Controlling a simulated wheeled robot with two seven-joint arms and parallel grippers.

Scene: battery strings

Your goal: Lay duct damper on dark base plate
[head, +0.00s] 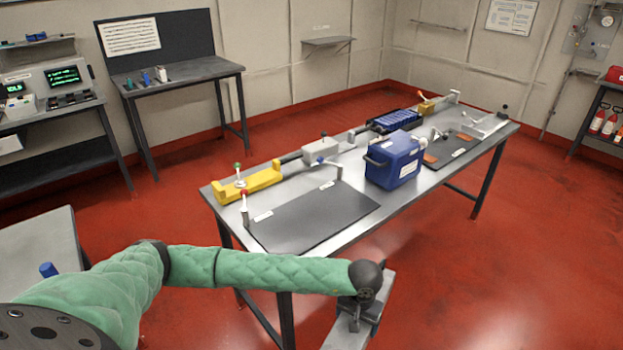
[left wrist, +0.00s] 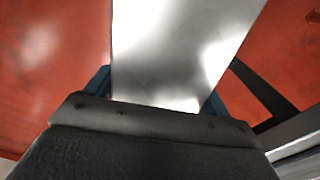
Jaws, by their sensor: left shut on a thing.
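My left gripper (head: 357,318) is at the bottom centre of the head view, in front of the table's near edge. It is shut on a flat grey metal piece, the duct damper (head: 338,338), held clear of the table. In the left wrist view the damper (left wrist: 180,50) is a smooth shiny sheet between the blue-grey fingers, reaching away over the red floor. The dark base plate (head: 312,217) lies flat and bare at the left near part of the steel table. My right gripper is not in view.
A blue canister (head: 393,163) stands right of the dark plate. A yellow block (head: 247,186) and a grey box (head: 320,150) sit along the back. Small posts (head: 245,210) rise at the plate's left and back edges. Another dark plate (head: 450,150) lies farther right.

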